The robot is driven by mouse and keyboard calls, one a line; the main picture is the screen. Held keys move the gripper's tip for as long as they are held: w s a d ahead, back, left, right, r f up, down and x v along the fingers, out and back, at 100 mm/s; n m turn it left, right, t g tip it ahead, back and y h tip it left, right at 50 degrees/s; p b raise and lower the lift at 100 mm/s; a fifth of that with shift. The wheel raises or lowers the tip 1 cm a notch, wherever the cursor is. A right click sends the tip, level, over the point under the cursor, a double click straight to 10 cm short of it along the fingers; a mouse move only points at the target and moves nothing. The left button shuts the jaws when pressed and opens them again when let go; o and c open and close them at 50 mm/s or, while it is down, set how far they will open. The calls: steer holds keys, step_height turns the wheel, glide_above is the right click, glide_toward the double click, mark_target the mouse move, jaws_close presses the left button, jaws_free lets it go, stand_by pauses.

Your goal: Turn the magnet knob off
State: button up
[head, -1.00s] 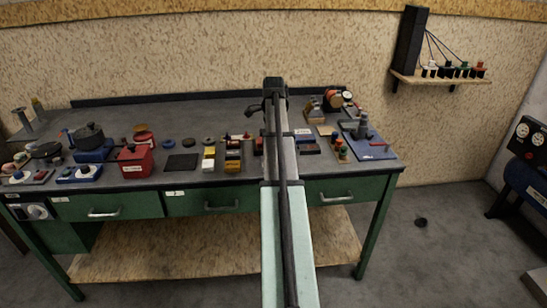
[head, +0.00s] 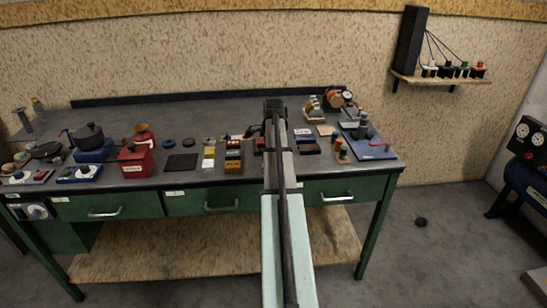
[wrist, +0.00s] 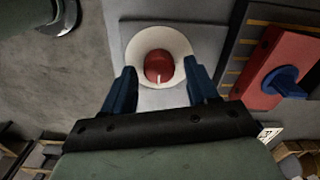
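In the wrist view, a round red knob (wrist: 159,66) with a white mark sits inside a white flared ring on a grey plate (wrist: 207,36). No label on it is readable, so I cannot confirm that it is the magnet knob. My gripper (wrist: 160,72) is open, its two blue fingers at the lower left and right of the ring; I cannot tell whether they touch it. A blue knob (wrist: 286,82) on a red block (wrist: 291,55) is to the right. In the head view, my gripper (head: 274,106) is above the bench, its fingers too small to make out.
The grey bench top (head: 200,115) carries several small devices along its front, including a red box (head: 135,160) and a dark square pad (head: 181,163). A blue plate (head: 370,147) with a grey device lies at the right end. The bench's back is mostly clear.

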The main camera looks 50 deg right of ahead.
steer(key=c, duration=1)
steer(key=shift+o, duration=0.2)
steer(key=shift+n, duration=0.4)
steer(key=n, duration=0.3)
steer(key=shift+w+n, duration=0.1)
steer(key=shift+n, duration=0.3)
steer(key=n, duration=0.4)
steer(key=shift+n, duration=0.3)
steer(key=n, duration=0.4)
steer(key=shift+w, duration=0.1)
steer(key=n, duration=0.4)
steer(key=shift+n, duration=0.3)
